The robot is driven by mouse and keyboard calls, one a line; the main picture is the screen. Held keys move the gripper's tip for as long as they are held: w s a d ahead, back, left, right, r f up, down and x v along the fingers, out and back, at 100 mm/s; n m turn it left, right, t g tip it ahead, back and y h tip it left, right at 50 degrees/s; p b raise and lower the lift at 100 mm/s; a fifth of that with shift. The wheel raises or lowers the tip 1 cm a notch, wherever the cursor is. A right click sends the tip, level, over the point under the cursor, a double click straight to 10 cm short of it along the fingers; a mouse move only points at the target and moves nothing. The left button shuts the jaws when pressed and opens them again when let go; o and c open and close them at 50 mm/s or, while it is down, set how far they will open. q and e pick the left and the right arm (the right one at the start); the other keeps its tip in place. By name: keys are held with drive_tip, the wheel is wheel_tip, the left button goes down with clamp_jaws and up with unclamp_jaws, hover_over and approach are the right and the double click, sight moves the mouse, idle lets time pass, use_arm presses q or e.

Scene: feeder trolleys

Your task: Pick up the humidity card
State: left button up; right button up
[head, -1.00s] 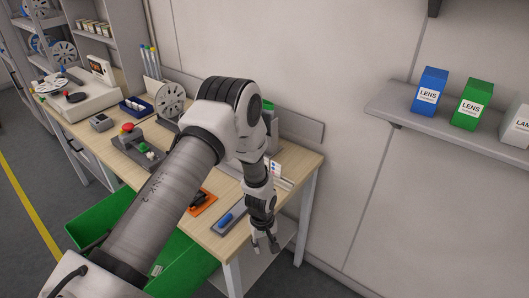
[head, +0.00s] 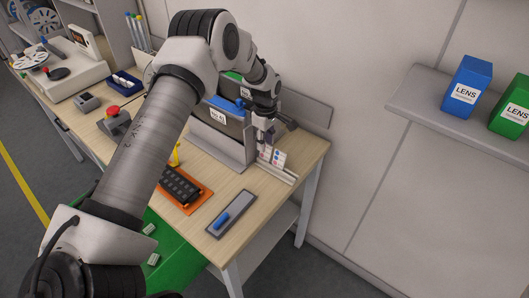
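The humidity card looks to be the small white card with coloured spots (head: 279,158), standing upright in a pale holder (head: 284,175) near the right end of the bench. My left gripper (head: 265,146) points down at the card's upper left edge. Its fingers overlap that edge in the picture. The fingers are small and partly merge with the grey stand behind, so I cannot tell whether they are closed on the card. My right gripper is not in view.
In front lie an orange tray (head: 204,202) and a grey tray (head: 240,212) with a blue tool (head: 221,220). A wall shelf (head: 430,112) holds lens boxes (head: 467,88).

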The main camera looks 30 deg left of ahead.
sight(267, 158)
use_arm(q)
drive_tip(key=f+b, duration=0.1)
drive_tip(key=f, duration=0.1)
drive_tip(key=f+b, duration=0.3)
drive_tip(key=shift+s+d+f+b, duration=0.1)
drive_tip(key=shift+d+f+b, duration=0.2)
drive_tip(key=shift+d+f, duration=0.1)
drive_tip(key=shift+a+f, duration=0.1)
drive_tip(key=shift+f, duration=0.2)
drive_tip(key=shift+w+a, duration=0.1)
drive_tip(key=shift+w, duration=0.25)
drive_tip(key=c, duration=0.3)
drive_tip(key=shift+s+r, duration=0.15)
drive_tip(key=shift+r, duration=0.1)
drive_tip(key=shift+c, duration=0.6)
drive_tip(key=shift+c, duration=0.3)
